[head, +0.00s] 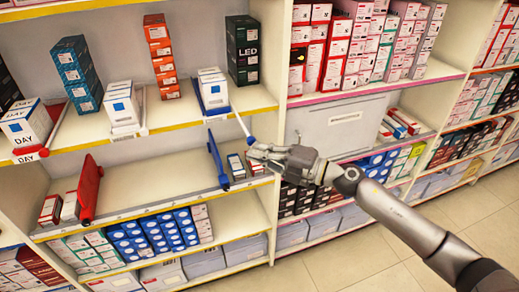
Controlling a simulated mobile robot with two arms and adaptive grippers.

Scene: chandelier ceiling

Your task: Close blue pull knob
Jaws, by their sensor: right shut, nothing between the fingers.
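A blue pull knob (251,140) sits at the end of a pale rod (241,125). The rod sticks out past the front edge of the upper shelf, from beside a stack of white-and-blue boxes (213,90) with a blue holder. My right gripper (252,153) is shut and empty, with its fingertips just below the knob. I cannot tell whether they touch it. My right arm comes in from the lower right. My left gripper is not in view.
A red pull part (30,156) and a white one (130,133) stand at the same shelf edge to the left. Below are a blue upright panel (217,160) and a red one (89,188). Stocked shelves continue right; the tiled floor (420,275) is clear.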

